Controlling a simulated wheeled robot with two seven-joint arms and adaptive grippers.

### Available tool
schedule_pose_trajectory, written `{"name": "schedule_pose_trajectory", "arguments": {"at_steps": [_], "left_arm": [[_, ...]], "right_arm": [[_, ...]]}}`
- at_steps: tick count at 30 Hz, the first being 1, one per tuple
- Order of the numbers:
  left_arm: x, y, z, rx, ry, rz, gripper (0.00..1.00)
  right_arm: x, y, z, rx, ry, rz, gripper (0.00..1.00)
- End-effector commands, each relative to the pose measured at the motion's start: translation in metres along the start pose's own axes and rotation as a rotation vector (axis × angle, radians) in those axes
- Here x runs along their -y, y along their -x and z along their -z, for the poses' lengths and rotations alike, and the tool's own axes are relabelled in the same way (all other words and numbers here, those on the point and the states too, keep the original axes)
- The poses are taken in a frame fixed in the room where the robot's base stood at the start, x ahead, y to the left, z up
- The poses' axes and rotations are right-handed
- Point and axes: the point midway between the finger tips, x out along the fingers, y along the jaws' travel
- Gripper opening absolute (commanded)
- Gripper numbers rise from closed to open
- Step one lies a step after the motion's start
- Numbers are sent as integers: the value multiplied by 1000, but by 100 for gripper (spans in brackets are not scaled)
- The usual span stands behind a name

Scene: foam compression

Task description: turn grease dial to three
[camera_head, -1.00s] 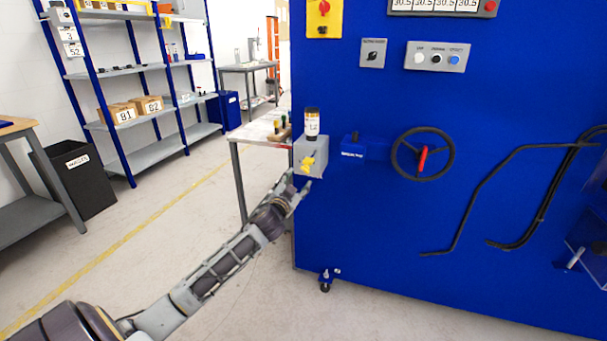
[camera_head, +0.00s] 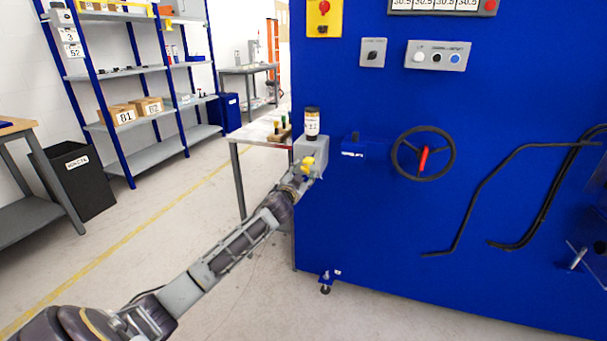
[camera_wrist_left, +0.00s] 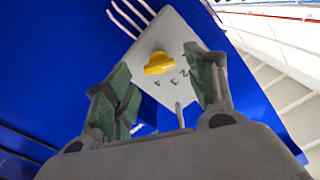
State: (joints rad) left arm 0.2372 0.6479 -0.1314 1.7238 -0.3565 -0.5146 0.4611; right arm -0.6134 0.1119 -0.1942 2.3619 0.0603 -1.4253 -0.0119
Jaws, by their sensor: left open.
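The grease dial is a yellow knob (camera_head: 308,163) on the front of a grey box (camera_head: 311,147) fixed at the left edge of the blue machine. In the left wrist view the yellow knob (camera_wrist_left: 159,63) sits on the light grey dial face (camera_wrist_left: 177,40), with small dark numbers beside and below it. My left gripper (camera_head: 305,176) is just in front of the box. In the wrist view its green-padded fingers (camera_wrist_left: 165,92) are apart, with the knob beyond and between them, and nothing is held. Whether a finger touches the knob cannot be told. My right gripper is not in view.
A jar with a dark cap (camera_head: 312,122) stands on top of the grey box. A blue block (camera_head: 355,146) and a black handwheel (camera_head: 423,153) project from the machine to the right. A workbench (camera_head: 256,134) stands behind. The floor at left is open.

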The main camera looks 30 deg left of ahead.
Motion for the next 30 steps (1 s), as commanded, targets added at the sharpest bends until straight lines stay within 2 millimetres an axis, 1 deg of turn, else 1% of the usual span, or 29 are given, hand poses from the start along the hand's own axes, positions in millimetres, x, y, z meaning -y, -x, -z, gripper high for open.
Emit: {"name": "schedule_pose_trajectory", "arguments": {"at_steps": [3,9,19,20,30], "left_arm": [[0,-7,0,0,-1,0,55],[0,-12,0,0,-1,0,55],[0,-13,0,0,-1,0,55],[0,-13,0,0,-1,0,54],[0,-13,0,0,-1,0,10]], "right_arm": [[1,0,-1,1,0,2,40],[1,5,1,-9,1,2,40],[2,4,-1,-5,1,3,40],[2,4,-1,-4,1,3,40],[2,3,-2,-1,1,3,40]]}}
